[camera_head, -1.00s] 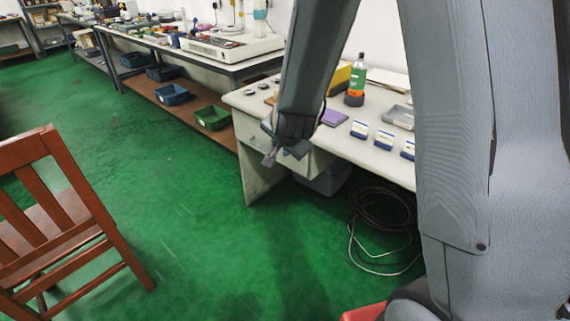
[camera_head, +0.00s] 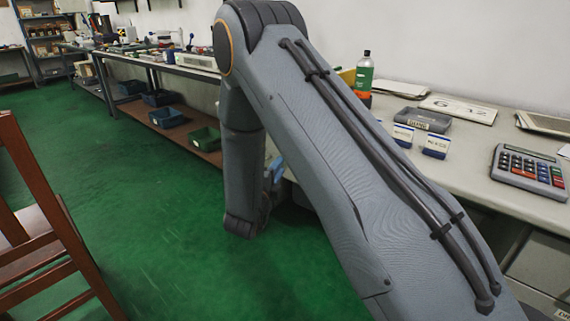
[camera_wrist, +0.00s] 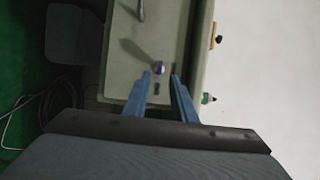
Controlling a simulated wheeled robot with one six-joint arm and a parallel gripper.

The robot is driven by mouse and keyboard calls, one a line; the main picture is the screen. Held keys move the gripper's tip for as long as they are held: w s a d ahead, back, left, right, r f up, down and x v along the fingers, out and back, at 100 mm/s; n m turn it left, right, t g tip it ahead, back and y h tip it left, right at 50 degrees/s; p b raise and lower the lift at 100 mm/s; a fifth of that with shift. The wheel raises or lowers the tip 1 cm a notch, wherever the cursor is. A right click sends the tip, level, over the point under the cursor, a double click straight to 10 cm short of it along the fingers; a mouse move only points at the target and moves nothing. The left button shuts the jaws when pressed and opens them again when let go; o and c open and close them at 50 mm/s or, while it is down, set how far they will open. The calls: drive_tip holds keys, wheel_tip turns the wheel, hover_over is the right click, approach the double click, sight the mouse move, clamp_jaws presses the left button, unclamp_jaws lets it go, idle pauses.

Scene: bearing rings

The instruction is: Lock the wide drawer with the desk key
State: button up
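In the wrist view a pale grey drawer front (camera_wrist: 165,30) fills the upper middle, with a metal handle (camera_wrist: 141,10) at the top. A small round purplish and metallic piece (camera_wrist: 160,68) sits on this front; I cannot tell whether it is a bare lock or a lock with the key in it. My gripper (camera_wrist: 160,77) has its two blue fingers apart, and this piece shows between and beyond their tips. Nothing is visibly held. I cannot tell whether this is the wide drawer.
The desk top (camera_head: 470,185) carries a green bottle (camera_head: 364,74), label blocks (camera_head: 436,145), a grey tray (camera_head: 422,119) and a calculator (camera_head: 528,170). A wooden chair (camera_head: 45,240) stands at left. Green floor (camera_head: 150,230) is clear between. Cables (camera_wrist: 50,100) lie beneath the desk.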

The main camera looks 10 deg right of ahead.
drive_tip(key=x, duration=0.7)
drive_tip(key=shift+b, duration=0.35)
clamp_jaws()
